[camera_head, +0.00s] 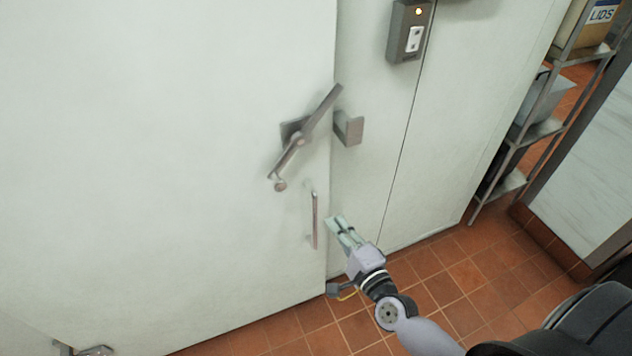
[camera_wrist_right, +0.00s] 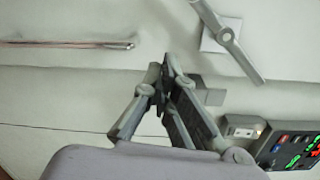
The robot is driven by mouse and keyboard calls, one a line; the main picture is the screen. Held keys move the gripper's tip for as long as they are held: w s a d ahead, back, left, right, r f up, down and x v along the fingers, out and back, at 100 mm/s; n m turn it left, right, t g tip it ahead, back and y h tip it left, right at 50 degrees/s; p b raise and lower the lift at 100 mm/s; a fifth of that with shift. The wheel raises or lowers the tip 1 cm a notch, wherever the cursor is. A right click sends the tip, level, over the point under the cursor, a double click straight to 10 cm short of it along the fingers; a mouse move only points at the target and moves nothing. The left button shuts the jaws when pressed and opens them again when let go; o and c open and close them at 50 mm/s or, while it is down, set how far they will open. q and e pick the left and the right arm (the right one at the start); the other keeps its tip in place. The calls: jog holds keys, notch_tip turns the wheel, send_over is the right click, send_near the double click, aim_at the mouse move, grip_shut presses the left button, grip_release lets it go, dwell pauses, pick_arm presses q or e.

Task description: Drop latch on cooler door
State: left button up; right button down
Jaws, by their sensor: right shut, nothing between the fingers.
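The white cooler door (camera_head: 160,150) fills the left of the head view. Its grey latch bar (camera_head: 312,125) is tilted on a pivot plate, upper end to the right, just above and left of the catch bracket (camera_head: 349,128) on the frame. The latch also shows at the top of the right wrist view (camera_wrist_right: 228,38). A vertical pull handle (camera_head: 315,220) is below the latch; it also shows in the wrist view (camera_wrist_right: 75,44). My right gripper (camera_head: 334,220) is shut and empty, right of the handle and below the latch, apart from the latch. My left gripper is out of view.
A grey switch box (camera_head: 409,30) with a lit orange lamp is on the wall above right. A metal shelf rack (camera_head: 540,129) with containers stands at the right. The red tiled floor (camera_head: 440,285) is clear near the door.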

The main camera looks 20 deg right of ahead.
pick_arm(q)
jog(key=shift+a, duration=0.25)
pick_arm(e)
jog(key=shift+r+m, duration=0.4)
jog(key=shift+r, duration=0.55)
jog(key=shift+w, duration=0.1)
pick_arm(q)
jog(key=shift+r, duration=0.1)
pick_arm(e)
jog(key=shift+w, duration=0.1)
